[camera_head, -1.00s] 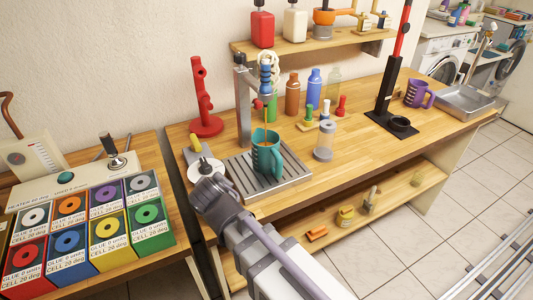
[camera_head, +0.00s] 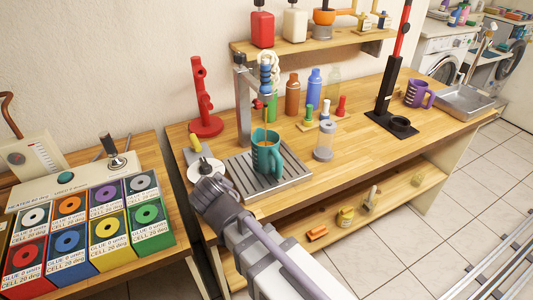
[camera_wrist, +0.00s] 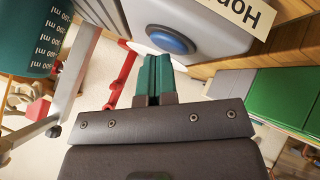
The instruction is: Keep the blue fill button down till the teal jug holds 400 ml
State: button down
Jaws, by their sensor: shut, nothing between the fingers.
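The teal jug (camera_head: 268,158) stands upright on the drip tray (camera_head: 240,172) under the tap. A thin orange-brown stream runs down into its mouth. The jug's ml marks show in the wrist view (camera_wrist: 40,45), but I cannot read the liquid level. The blue button (camera_wrist: 171,40) sits on a pale grey housing (camera_wrist: 205,25) in the wrist view. My gripper (camera_wrist: 158,62) is shut and empty, its teal fingertips at the button's near edge. I cannot tell how far the button is pressed. In the head view my gripper is at the tray's front left, and its fingertips are hidden.
A red stand (camera_head: 205,105) is behind the tray at left. Coloured glue boxes (camera_head: 110,235) fill the left bench. The worktop's front right is clear.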

jog(key=shift+r+p, duration=0.85)
jog(key=shift+r, duration=0.05)
notch_tip(320, 180, up, 5)
jog(key=p, duration=0.5)
jog(key=shift+r, duration=0.1)
dwell(2.4)
